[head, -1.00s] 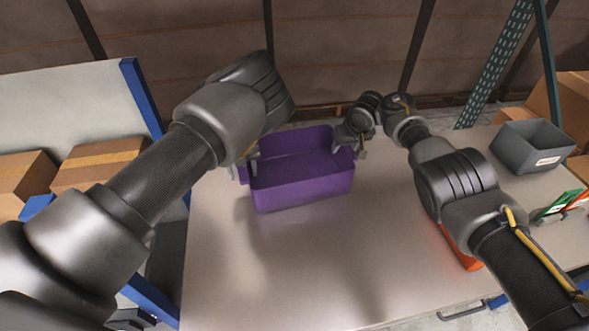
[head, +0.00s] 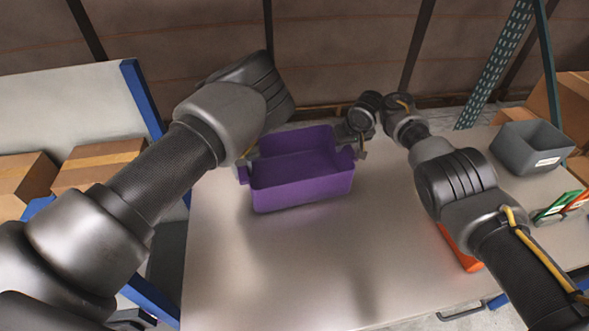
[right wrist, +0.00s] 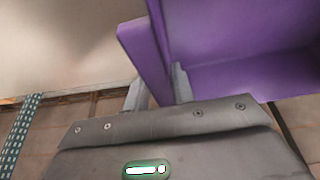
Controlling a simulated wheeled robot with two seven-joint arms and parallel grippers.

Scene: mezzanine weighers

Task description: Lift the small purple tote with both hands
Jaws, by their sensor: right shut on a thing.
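The small purple tote (head: 304,188) is upright on the table, open side up, near the far edge. My right gripper (head: 358,150) is at the tote's right end. In the right wrist view its two fingers (right wrist: 155,92) are on either side of a purple tab (right wrist: 144,55) on that end, shut on it. My left gripper (head: 244,166) is at the tote's left end. It is mostly hidden behind my left forearm, so its hold on the tote cannot be made out.
A grey bin (head: 532,148) stands on the table at the right, with green and orange items (head: 560,206) in front of it. An orange object (head: 460,248) lies partly under my right arm. Cardboard boxes (head: 98,163) sit at the left. The table (head: 300,270) in front of the tote is clear.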

